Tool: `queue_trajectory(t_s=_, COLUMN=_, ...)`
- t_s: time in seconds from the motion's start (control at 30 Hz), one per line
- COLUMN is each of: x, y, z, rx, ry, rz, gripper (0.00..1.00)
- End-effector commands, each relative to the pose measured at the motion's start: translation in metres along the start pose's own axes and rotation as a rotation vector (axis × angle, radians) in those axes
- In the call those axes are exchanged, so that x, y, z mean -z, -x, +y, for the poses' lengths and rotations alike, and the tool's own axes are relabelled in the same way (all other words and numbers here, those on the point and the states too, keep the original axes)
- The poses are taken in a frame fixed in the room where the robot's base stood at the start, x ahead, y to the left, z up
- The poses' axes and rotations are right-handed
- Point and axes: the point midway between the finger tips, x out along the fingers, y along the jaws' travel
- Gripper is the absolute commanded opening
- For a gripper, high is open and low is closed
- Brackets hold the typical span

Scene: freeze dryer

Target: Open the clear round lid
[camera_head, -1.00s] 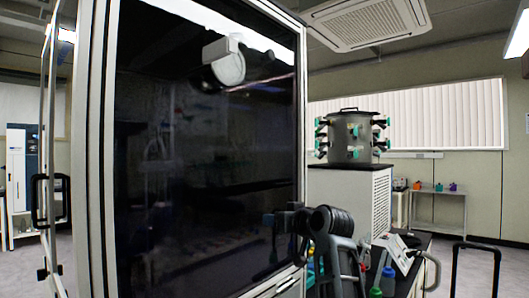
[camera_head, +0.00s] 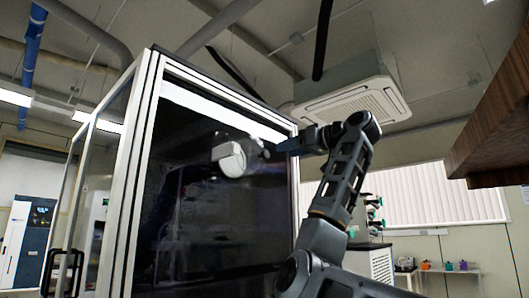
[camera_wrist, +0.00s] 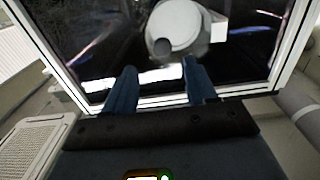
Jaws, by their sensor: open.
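The freeze dryer's drum (camera_head: 372,212) with its side valves shows only in part, to the right of my arm in the head view. My arm hides much of it, and I cannot make out the clear round lid on top. My gripper (camera_head: 293,145) is raised high in front of the dark glass cabinet, left of and above the drum. In the wrist view its two blue fingers (camera_wrist: 160,84) are apart with nothing between them. They point toward the dark panel.
A tall glass cabinet (camera_head: 145,120) with a pale frame stands at the left. A white round shape (camera_head: 232,158) shows in its dark panel, perhaps a reflection. A ceiling air unit (camera_head: 352,98) hangs above. A brown wooden edge (camera_head: 495,120) juts in at upper right.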

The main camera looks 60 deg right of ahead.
Motion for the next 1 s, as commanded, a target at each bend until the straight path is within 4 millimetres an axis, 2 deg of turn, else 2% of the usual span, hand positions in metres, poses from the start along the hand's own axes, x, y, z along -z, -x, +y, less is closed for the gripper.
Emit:
queue_trajectory(t_s=0.07, x=0.005, y=0.002, z=-0.001, rx=0.006, ry=0.004, rz=0.001, gripper=0.56)
queue_trajectory(t_s=0.17, x=0.007, y=-0.004, z=-0.001, rx=0.008, ry=0.004, rz=0.0, gripper=0.56)
queue_trajectory(t_s=0.6, x=0.007, y=-0.065, z=-0.002, rx=0.008, ry=0.003, rz=-0.001, gripper=0.56)
queue_trajectory(t_s=0.73, x=0.006, y=-0.073, z=-0.001, rx=0.005, ry=0.003, rz=0.001, gripper=0.56)
queue_trajectory(t_s=1.0, x=0.005, y=-0.074, z=-0.001, rx=0.005, ry=0.004, rz=0.001, gripper=0.56)
